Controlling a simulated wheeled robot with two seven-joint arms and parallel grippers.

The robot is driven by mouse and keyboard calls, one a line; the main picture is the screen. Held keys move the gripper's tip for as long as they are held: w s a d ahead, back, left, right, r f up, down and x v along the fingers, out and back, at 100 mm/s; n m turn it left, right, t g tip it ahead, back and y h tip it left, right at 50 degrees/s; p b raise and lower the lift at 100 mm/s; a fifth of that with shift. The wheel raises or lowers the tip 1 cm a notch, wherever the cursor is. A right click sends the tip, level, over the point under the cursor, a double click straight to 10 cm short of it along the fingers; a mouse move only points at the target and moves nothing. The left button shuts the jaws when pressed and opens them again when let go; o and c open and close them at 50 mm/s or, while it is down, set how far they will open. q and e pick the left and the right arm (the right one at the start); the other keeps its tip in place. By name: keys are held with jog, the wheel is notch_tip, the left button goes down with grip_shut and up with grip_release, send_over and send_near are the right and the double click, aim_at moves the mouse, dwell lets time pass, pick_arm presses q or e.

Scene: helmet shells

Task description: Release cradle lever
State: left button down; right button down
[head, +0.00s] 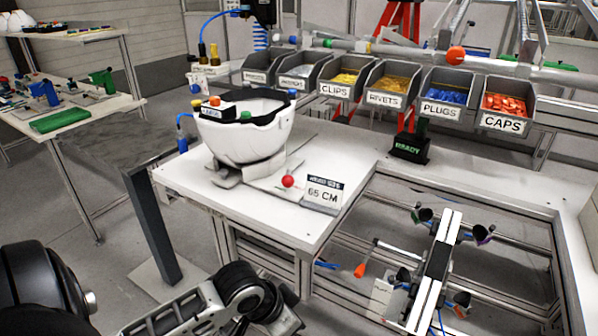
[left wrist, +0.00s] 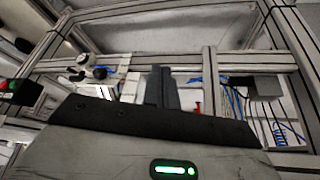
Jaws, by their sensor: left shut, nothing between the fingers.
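A white helmet shell (head: 245,137) sits open side up on a cradle (head: 235,176) on the white bench at the centre left. A lever with a red ball knob (head: 288,181) sticks out at the cradle's right front, beside a small "65 CM" sign (head: 323,194). My left gripper shows in the left wrist view (left wrist: 162,88), with its dark fingers together and nothing between them. Bench framing lies beyond it there. In the head view my left arm comes in low at the bottom left, and its fingers are out of sight. My right gripper is in neither view.
Labelled bins (head: 438,100) line the back of the bench. A black box reading "READY" (head: 410,146) stands at its right rear. A rail fixture with coloured cups (head: 433,265) fills the framed opening at lower right. The bench's front corner is clear.

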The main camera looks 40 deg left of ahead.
pick_arm(q)
jog(key=s+d+f+t, duration=0.2)
jog(key=d+f, duration=0.1)
jog(key=d, duration=0.2)
jog(key=s+d+f+t+h, duration=0.1)
jog(key=s+d+f+t, duration=0.1)
jog(key=d+f, duration=0.2)
jog(key=shift+s+d+t, duration=0.35)
jog(key=shift+d+t, duration=0.05)
jog(key=shift+d, duration=0.65)
jog(key=shift+s+a, duration=0.1)
